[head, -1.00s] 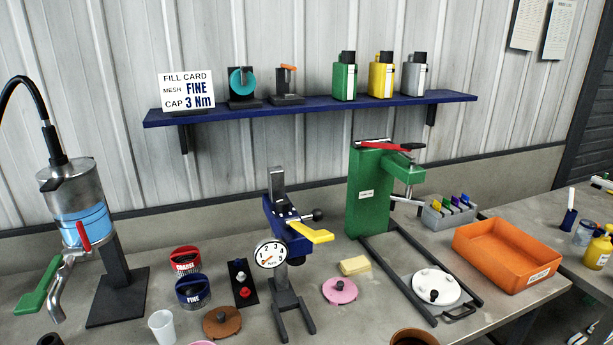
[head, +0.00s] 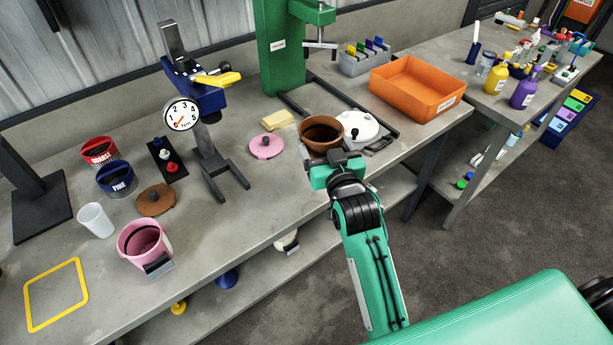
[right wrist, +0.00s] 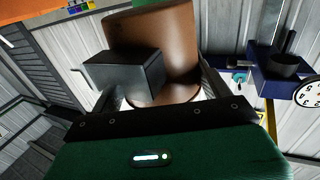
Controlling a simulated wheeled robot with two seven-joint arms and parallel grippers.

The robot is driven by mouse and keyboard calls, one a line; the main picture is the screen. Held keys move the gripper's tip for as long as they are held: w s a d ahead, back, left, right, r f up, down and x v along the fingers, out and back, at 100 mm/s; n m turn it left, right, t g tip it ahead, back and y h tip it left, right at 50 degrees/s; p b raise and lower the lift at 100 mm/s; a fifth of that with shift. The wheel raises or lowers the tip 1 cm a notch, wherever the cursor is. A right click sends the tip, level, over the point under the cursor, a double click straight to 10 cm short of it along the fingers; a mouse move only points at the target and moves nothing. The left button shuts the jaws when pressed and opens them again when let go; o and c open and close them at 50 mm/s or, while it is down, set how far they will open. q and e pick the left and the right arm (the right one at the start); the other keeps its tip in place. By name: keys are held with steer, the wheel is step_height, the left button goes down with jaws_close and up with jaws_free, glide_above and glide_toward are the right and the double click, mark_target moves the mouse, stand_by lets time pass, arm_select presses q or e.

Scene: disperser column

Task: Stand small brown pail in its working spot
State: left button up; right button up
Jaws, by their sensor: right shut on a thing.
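The small brown pail (head: 309,142) is upright near the front edge of the bench, in front of the green press. It has a dark inside and also shows in the right wrist view (right wrist: 165,40), with a dark block (right wrist: 122,72) on its near side. My right gripper (head: 336,160) is shut on the pail at that near side. Whether the pail's bottom touches the bench is hard to tell. A brown lid (head: 156,200) lies on the bench to the left. A yellow square outline (head: 28,302) marks the bench at far left. My left gripper is not in view.
A pink lid (head: 266,146), sponge (head: 278,119), torque gauge stand (head: 205,150), pink pail (head: 143,240) and white cup (head: 95,219) stand to the left. An orange tray (head: 414,90) is at right.

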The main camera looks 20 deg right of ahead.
mark_target(311, 123)
steer(key=w+r, duration=0.2)
steer(key=w+r+b, duration=0.1)
steer(key=w+r, duration=0.1)
steer(key=w+a+r, duration=0.1)
steer(key=w, duration=0.1)
steer(key=shift+w+r, duration=0.4)
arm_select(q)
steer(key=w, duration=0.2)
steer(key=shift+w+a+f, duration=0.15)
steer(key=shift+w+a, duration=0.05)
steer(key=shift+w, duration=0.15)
arm_select(e)
steer(key=shift+w+r, duration=0.3)
steer(key=shift+r, duration=0.2)
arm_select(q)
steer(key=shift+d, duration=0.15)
arm_select(e)
steer(key=shift+f, duration=0.1)
